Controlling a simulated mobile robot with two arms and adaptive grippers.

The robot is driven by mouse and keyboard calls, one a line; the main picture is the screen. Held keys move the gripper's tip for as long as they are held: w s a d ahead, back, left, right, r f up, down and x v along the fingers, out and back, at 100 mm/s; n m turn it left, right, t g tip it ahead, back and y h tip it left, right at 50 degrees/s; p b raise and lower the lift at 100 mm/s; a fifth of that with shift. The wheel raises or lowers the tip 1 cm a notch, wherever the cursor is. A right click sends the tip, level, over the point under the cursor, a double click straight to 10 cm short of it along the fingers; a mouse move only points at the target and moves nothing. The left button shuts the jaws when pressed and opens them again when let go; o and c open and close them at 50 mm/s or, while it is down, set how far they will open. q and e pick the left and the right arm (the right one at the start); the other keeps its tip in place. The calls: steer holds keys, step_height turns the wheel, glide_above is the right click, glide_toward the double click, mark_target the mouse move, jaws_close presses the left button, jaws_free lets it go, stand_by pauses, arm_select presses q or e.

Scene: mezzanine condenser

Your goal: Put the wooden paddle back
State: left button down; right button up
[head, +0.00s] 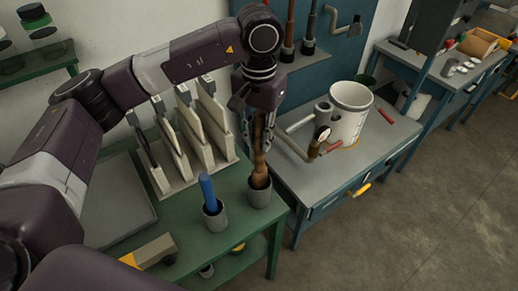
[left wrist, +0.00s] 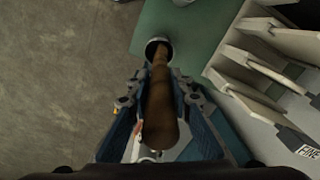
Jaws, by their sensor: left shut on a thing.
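The wooden paddle (head: 260,166) is a brown turned handle standing near upright, its lower end in a grey cup (head: 259,192) at the right edge of the green table. My left gripper (head: 258,127) is shut on its upper part from above. The left wrist view shows the paddle (left wrist: 160,103) between the two fingers (left wrist: 157,108), its far end inside the cup's round mouth (left wrist: 158,42). The paddle's bottom is hidden inside the cup. My right gripper is not in view.
A second grey cup (head: 215,216) with a blue handle (head: 208,190) stands close to the left. A rack with several upright boards (head: 190,145) stands behind. The grey bench (head: 350,160) at right holds a white pot (head: 350,103) and a gauge with pipes (head: 318,140).

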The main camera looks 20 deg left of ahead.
arm_select(q)
steer(key=shift+s+f, duration=0.1)
steer(key=shift+f, duration=0.35)
steer(key=p, duration=0.2)
glide_above(259, 170)
steer(key=f, duration=0.5)
steer(key=shift+w+a, duration=0.15)
steer(key=shift+w, duration=0.2)
steer(key=shift+b, duration=0.3)
steer(key=c, duration=1.7)
jaws_free()
steer(key=shift+c, duration=0.2)
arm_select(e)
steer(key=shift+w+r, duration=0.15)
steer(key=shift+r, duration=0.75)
